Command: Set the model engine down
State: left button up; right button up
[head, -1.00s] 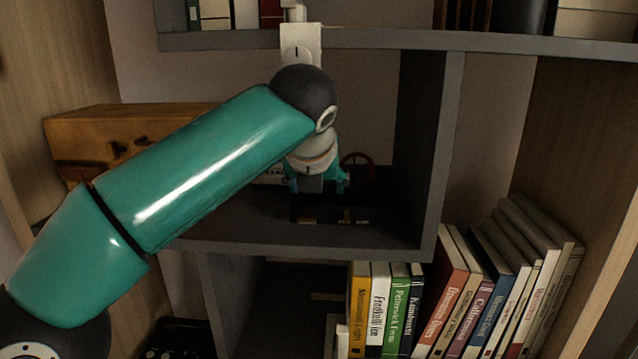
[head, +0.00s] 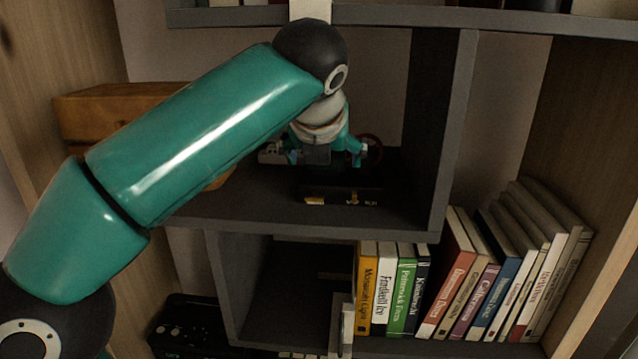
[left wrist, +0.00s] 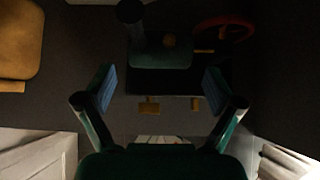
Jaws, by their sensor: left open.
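The model engine (head: 345,194) stands on the middle shelf, its black base near the shelf's front edge. Its red wheel (head: 372,146) shows behind my left gripper, and much of its body is hidden by that gripper. In the left wrist view the engine's dark body (left wrist: 160,60) and red wheel (left wrist: 222,28) lie in dim light ahead of the fingers. My left gripper (head: 325,156) is open just above the base, its fingers spread apart. In the left wrist view the open fingers (left wrist: 160,88) have nothing gripped between them. My right gripper is not in view.
A wooden box (head: 105,112) stands left on the same shelf (head: 265,208), partly behind my arm. The upright panel (head: 440,130) closes the right side. A shelf board (head: 420,18) runs above. Books (head: 480,275) stand below right.

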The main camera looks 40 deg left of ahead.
pick_arm(q)
jog(key=s+d+b, duration=0.2)
jog(key=s+d, duration=0.4)
jog(key=s, duration=0.4)
jog(key=shift+s+d+r+b, duration=0.15)
jog(key=shift+s+d+b, duration=0.05)
jog(key=shift+s+b, duration=0.15)
jog(key=shift+w, duration=0.1)
